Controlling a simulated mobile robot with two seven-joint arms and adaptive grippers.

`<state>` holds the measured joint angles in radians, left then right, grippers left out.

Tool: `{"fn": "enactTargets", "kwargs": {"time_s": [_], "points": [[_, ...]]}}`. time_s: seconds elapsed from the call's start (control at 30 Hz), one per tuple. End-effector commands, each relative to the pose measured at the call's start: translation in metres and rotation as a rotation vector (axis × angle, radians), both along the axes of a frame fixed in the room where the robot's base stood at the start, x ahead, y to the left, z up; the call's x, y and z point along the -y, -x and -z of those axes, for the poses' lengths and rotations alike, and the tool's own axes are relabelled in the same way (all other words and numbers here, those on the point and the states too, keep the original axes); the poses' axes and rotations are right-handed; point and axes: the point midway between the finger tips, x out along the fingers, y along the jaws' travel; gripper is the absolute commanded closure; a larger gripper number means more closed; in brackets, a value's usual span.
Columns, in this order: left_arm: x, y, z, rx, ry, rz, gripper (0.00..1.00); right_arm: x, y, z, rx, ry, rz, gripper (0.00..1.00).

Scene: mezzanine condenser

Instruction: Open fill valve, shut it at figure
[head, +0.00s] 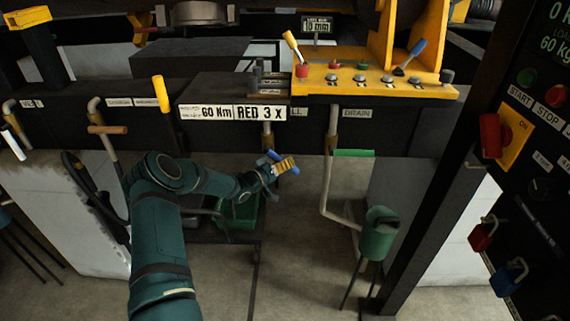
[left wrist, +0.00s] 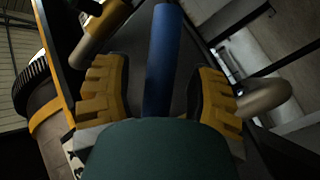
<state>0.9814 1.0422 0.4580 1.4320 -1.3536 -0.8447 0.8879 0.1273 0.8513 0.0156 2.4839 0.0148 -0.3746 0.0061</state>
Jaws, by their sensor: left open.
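The fill valve has a blue lever (head: 271,154) on a pipe below a label ending in "LL" (head: 299,112); the rest of that label is covered. My left gripper (head: 286,164) is at this lever and hides part of it. In the left wrist view the blue lever (left wrist: 164,60) stands between the two yellow ribbed fingers of the open left gripper (left wrist: 160,95), with a gap visible on either side. A small display (head: 317,25) at the top reads what looks like 10 mm. My right gripper is out of view.
Close on the right is the drain valve's green lever (head: 354,153) under the DRAIN label (head: 357,113). A green funnel (head: 380,231) stands below it. A yellow control panel (head: 375,88) with small levers is above. A black panel (head: 545,150) with buttons and padlocks is at right.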

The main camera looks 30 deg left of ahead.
Motion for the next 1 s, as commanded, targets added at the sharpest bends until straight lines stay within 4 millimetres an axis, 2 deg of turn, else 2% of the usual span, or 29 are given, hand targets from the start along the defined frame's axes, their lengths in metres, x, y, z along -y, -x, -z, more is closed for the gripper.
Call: {"fn": "enactTargets", "kwargs": {"time_s": [0.37, 0.5, 0.53, 0.83, 1.0], "points": [[0.0011, -0.0044, -0.0005, 0.0, -0.001, 0.0, 0.44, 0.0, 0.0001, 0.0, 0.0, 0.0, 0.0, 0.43], [0.0011, -0.0043, -0.0005, 0.0, -0.001, 0.0, 0.93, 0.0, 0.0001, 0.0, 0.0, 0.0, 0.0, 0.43], [0.0011, -0.0042, -0.0005, 0.0, -0.001, 0.0, 1.0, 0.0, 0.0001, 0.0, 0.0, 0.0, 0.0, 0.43], [0.0012, -0.0043, -0.0006, 0.002, 0.001, -0.001, 1.0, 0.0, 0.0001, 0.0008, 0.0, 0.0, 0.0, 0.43], [0.003, -0.0054, -0.0011, 0.02, 0.027, 0.0, 1.0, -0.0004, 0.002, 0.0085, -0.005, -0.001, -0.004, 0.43]]}}
